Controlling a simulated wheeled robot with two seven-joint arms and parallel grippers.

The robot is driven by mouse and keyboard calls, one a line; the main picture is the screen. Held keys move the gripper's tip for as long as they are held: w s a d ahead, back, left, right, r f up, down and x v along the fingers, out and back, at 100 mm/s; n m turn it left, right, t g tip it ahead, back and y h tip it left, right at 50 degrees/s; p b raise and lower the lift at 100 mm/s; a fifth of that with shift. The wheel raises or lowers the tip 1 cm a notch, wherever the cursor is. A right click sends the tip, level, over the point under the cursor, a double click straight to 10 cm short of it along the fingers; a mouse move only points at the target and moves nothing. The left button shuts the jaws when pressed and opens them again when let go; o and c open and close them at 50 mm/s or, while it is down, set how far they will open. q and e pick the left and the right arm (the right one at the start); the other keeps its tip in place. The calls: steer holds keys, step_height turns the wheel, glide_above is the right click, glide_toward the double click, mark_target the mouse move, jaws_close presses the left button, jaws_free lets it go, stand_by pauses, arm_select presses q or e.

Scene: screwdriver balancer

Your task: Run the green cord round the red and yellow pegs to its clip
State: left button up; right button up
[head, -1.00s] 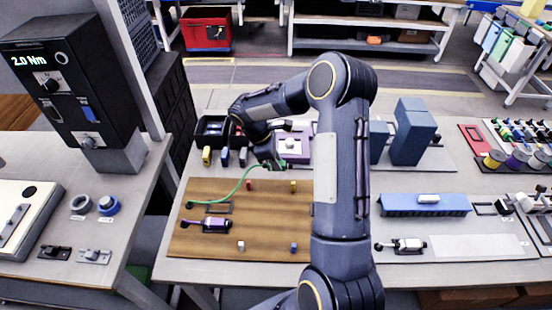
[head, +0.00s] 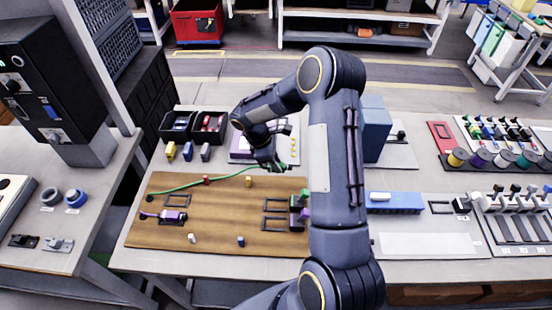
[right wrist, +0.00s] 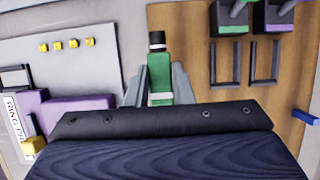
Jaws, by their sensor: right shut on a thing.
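The green cord (head: 182,188) runs from a dark anchor at the left of the wooden board (head: 215,218) past the red peg (head: 205,180) to my right gripper (head: 273,167). It is nearly straight and passes behind the yellow peg (head: 248,181); its side of the red peg is unclear. My right gripper is shut on the cord's green end piece, shown in the right wrist view (right wrist: 159,75) with a dark tip. It is beyond and right of the yellow peg. Green (right wrist: 232,18) and purple (right wrist: 273,18) blocks, possibly clips, stand at the board's right. My left gripper is not seen.
A white peg (head: 192,238) and a blue peg (head: 240,241) stand at the board's front. A purple-handled piece (head: 172,216) lies at its left. Two dark bins (head: 178,126) stand behind. My right arm hides part of the table right of the board.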

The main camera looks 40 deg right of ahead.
steer(key=shift+s+a, duration=0.2)
steer(key=shift+a, duration=0.15)
steer(key=shift+s+a, duration=0.2)
steer(key=shift+s, duration=0.1)
steer(key=shift+s+a, duration=0.35)
steer(key=shift+s, duration=0.4)
steer(key=shift+s+a+b, duration=0.15)
steer(key=shift+s+a, duration=0.55)
steer(key=shift+s, duration=0.2)
steer(key=shift+s+a+b, duration=0.2)
steer(key=shift+s+a, duration=0.45)
steer(key=shift+s, duration=0.3)
steer(key=shift+s+a+b, duration=0.15)
steer(key=shift+s+a, duration=0.55)
steer(key=shift+s, duration=0.2)
steer(key=shift+w+a, duration=0.1)
steer(key=shift+w, duration=0.05)
steer(key=shift+f+b, duration=1.8)
steer(key=shift+f, duration=0.1)
